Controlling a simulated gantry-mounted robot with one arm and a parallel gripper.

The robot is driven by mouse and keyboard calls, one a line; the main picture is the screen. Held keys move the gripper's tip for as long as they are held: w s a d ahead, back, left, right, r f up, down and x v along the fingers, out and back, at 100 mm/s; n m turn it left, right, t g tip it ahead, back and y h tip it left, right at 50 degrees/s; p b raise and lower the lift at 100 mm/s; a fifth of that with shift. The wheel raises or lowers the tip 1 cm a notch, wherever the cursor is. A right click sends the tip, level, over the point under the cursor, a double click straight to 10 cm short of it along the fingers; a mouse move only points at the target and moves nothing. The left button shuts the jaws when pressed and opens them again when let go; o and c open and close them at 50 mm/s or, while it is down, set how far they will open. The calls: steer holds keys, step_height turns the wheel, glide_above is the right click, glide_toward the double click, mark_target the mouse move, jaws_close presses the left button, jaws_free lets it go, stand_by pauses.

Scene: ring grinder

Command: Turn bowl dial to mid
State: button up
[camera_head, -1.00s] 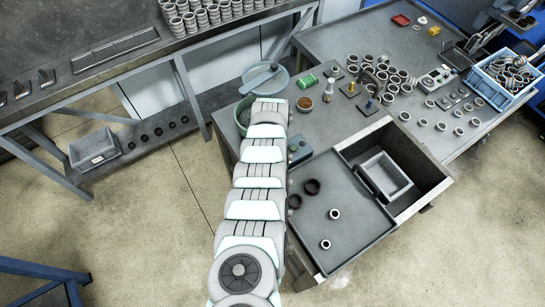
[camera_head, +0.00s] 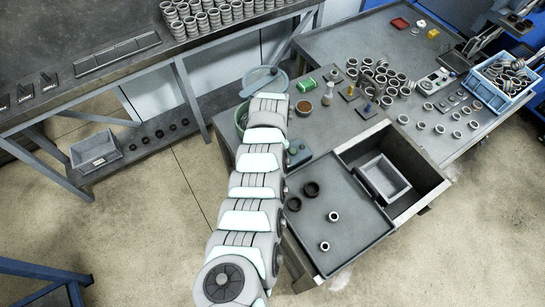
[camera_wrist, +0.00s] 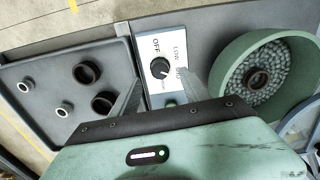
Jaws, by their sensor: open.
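The bowl dial is a black round knob (camera_wrist: 160,68) on a white label plate (camera_wrist: 177,55) in the wrist view. "OFF" and "LOW" can be read on the plate; a further label beside the right finger is partly covered. The knob's exact pointer setting is too small to tell. My gripper (camera_wrist: 159,92) is open, with one finger on each side of the knob's near side, not visibly touching it. The green bowl (camera_wrist: 228,76), filled with grey media and holding a dark ring, stands right of the dial. In the head view my arm partly hides the bowl (camera_head: 240,113) and hides my gripper.
A grey tray (camera_wrist: 35,110) with dark and light rings lies left of the dial. In the head view, the dial's control box (camera_head: 299,152) sits beside my arm. Several steel rings, a blue crate (camera_head: 497,96) and an open drawer (camera_head: 418,161) are further right.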

step_height(320, 180, up, 6)
steer(key=shift+b, duration=0.35)
stand_by(0.4)
